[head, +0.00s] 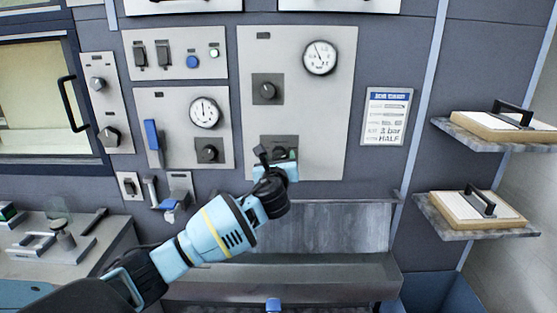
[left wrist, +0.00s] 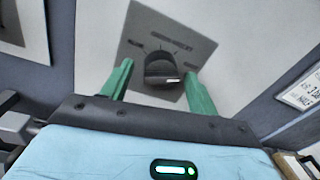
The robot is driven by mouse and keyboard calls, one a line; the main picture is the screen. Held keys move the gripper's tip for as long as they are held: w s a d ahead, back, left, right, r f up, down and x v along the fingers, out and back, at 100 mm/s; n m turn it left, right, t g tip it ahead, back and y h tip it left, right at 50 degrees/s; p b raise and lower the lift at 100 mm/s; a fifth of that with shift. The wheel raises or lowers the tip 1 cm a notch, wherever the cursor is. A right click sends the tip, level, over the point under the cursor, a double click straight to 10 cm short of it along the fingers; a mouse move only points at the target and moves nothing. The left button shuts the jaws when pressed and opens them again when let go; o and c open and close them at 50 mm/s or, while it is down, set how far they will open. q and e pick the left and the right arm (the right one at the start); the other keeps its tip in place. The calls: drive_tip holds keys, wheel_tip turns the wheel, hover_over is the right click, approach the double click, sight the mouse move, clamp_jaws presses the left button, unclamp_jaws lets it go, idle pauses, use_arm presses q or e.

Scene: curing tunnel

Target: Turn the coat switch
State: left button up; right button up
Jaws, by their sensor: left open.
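A dark rotary switch on a grey square plate (left wrist: 172,30) fills the upper middle of the left wrist view. Its round knob (left wrist: 163,68) has a pale mark pointing right; the plate's lettering is too blurred to read. My left gripper (left wrist: 158,76) is open, with one green finger on each side of the knob; contact cannot be told. In the head view my left gripper (head: 277,161) is at the lower switch plate (head: 280,141) of the tall central panel and hides much of that switch. My right gripper is not in view.
Another knob (head: 267,91) and a dial gauge (head: 320,57) sit above on the same panel. A left panel holds a blue lever (head: 153,137), a gauge and a knob (head: 209,150). A metal ledge (head: 320,262) lies below; loaded shelves (head: 470,228) jut out at right.

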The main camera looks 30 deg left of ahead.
use_arm(q)
drive_tip(key=shift+c, duration=0.4)
drive_tip(key=c, duration=0.9)
drive_tip(key=shift+o, duration=0.2)
drive_tip(key=shift+d+f+n+y+b, duration=0.1)
drive_tip(key=shift+n+y+b, duration=0.15)
drive_tip(key=shift+n, duration=4.35)
drive_tip(key=shift+f+n+y+b, duration=0.15)
drive_tip(key=shift+n+y, duration=0.2)
drive_tip(key=shift+n, duration=4.25)
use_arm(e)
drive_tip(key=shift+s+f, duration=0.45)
use_arm(q)
drive_tip(key=shift+r, duration=0.1)
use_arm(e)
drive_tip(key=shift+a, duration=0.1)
